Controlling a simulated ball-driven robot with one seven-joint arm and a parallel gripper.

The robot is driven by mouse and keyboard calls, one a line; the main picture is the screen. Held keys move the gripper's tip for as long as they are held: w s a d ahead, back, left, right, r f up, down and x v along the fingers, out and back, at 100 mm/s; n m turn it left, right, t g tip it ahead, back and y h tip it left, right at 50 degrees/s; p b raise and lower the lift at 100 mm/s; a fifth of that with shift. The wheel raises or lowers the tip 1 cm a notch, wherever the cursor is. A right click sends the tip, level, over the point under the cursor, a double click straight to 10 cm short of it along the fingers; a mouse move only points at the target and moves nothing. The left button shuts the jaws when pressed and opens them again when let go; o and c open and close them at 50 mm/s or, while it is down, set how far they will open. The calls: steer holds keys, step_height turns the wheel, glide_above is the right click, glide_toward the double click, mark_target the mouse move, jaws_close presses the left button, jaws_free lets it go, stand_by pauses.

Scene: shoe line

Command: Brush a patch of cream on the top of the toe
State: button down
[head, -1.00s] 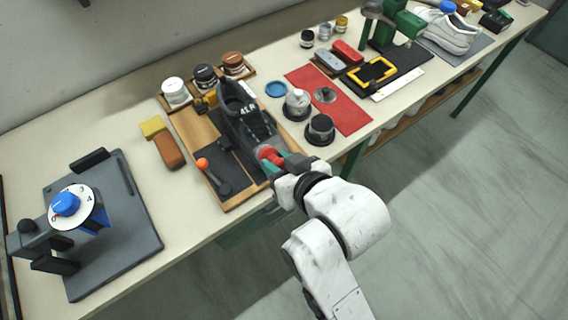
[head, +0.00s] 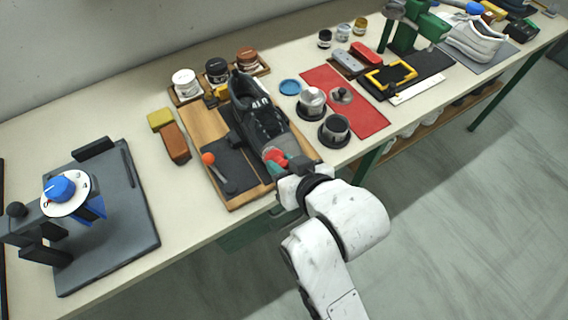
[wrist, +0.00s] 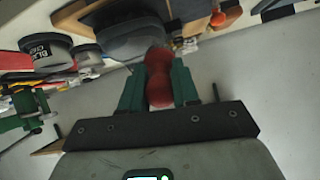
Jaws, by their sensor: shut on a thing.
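A dark grey shoe (head: 262,112) with white lettering lies on a wooden board (head: 196,118), its toe towards me. My gripper (head: 283,164) is at the toe end, shut on a red-handled tool, probably the brush (head: 275,155). In the wrist view the red handle (wrist: 158,88) sits between the green fingers of my gripper (wrist: 159,88). Its far end meets the rounded grey toe (wrist: 128,42) in that picture. The bristles are hidden, so I cannot tell contact or see any cream on the toe.
White (head: 185,85), black (head: 216,72) and brown (head: 247,60) jars stand behind the board. Two round pots, one silver-topped (head: 311,101) and one dark (head: 335,131), stand close right of the shoe. An orange-knobbed tool (head: 210,160) lies left of it.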

steer(key=shift+w+a+f+b, duration=0.2)
steer(key=shift+f+b, duration=0.15)
steer(key=shift+f, duration=0.25)
stand_by(0.3)
steer(key=shift+w+d+r, duration=0.1)
steer(key=shift+d, duration=0.1)
steer(key=w+d+p, duration=0.3)
steer(key=w+d, duration=0.1)
steer(key=d, duration=0.3)
steer(key=shift+w+d+r, duration=0.15)
steer(key=shift+w+r, duration=0.05)
steer(key=shift+w, duration=0.1)
stand_by(0.6)
